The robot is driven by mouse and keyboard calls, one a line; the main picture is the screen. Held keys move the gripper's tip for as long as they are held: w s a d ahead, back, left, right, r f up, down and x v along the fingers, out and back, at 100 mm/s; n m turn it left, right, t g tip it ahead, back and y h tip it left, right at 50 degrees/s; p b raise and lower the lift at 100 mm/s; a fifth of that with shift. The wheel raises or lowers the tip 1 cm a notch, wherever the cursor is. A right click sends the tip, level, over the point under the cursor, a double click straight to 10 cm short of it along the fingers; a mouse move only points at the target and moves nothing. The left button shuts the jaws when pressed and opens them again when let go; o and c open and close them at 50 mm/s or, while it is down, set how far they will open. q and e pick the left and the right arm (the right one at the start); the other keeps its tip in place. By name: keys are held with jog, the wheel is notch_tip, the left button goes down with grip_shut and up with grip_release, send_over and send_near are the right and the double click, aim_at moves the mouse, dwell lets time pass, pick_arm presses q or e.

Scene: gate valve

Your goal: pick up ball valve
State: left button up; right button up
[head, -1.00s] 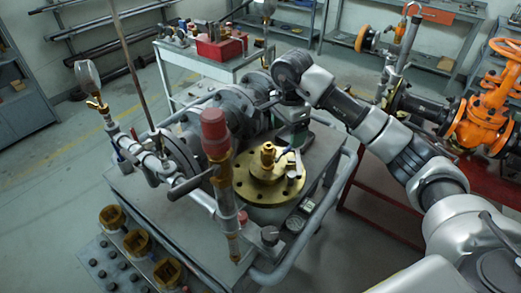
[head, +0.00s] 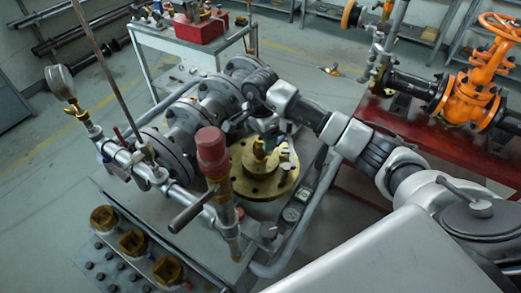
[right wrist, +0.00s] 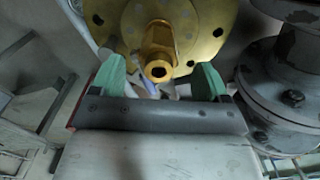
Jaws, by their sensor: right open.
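A small brass valve (head: 259,150) stands upright on a round gold flange (head: 250,185) on the grey cart. I take it for the ball valve. In the right wrist view the brass valve (right wrist: 158,52) is seen close up, its hex opening facing the camera, with the gold flange (right wrist: 205,25) behind it. My right gripper (right wrist: 158,78) is open, its two green fingers apart on either side of the valve's line, with no contact visible. In the head view my right gripper (head: 266,128) is just behind the valve, partly hidden by the wrist. My left gripper is not in view.
Grey flanged piping (head: 185,125) runs close behind and left of the valve. A red-capped vertical pipe (head: 213,155) stands in front. An orange gate valve (head: 470,95) sits on a red table at right.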

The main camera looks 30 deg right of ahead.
jog(key=shift+f, duration=1)
grip_shut()
